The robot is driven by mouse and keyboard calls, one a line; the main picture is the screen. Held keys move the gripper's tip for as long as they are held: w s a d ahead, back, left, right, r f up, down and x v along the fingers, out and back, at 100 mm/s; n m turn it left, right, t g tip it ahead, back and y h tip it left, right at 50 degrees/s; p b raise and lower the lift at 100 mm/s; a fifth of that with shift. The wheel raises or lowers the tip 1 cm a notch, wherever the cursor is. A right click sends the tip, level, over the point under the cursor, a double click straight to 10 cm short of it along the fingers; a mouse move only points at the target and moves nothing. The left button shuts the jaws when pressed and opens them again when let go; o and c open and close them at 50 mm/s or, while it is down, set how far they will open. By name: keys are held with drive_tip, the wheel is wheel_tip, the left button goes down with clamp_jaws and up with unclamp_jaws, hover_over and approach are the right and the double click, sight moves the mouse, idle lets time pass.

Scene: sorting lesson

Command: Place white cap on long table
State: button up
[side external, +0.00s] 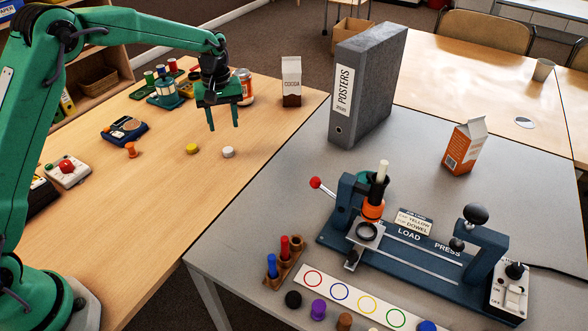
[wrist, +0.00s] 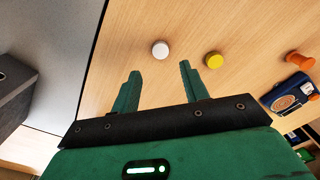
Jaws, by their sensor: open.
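The white cap (side external: 228,152) lies on the wooden table (side external: 180,215), near its edge beside the grey table; this may be the long table. In the wrist view the white cap (wrist: 160,50) sits just beyond my fingertips, between their lines. My gripper (side external: 223,122) is open and empty, its fingers pointing down above the table, behind the cap in the side view. It also shows in the wrist view (wrist: 160,75). A yellow cap (side external: 192,149) lies left of the white one in the side view. Nothing hides the white cap.
An orange peg (side external: 131,149) and a blue device (side external: 125,130) stand left of the caps. A cocoa carton (side external: 291,82) and an orange-lidded jar (side external: 244,86) stand behind. The grey table (side external: 260,215) carries a binder (side external: 375,85) and a press (side external: 410,245). Table in front of the caps is clear.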

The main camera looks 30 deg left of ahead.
drive_tip(key=shift+r, duration=1.8)
drive_tip(key=s+r+m+t, duration=0.3)
drive_tip(key=s+r+m, duration=0.2)
drive_tip(key=s+r, duration=1.05)
drive_tip(key=s+f+m+t, duration=0.1)
drive_tip(key=s+m, duration=0.1)
drive_tip(key=s, duration=0.7)
drive_tip(key=s+d+f+m+t, duration=0.1)
drive_tip(key=s+f+m, duration=0.1)
drive_tip(key=s, duration=0.7)
drive_tip(key=shift+f+t, duration=0.2)
drive_tip(key=shift+t, duration=0.1)
drive_tip(key=shift+d, duration=0.1)
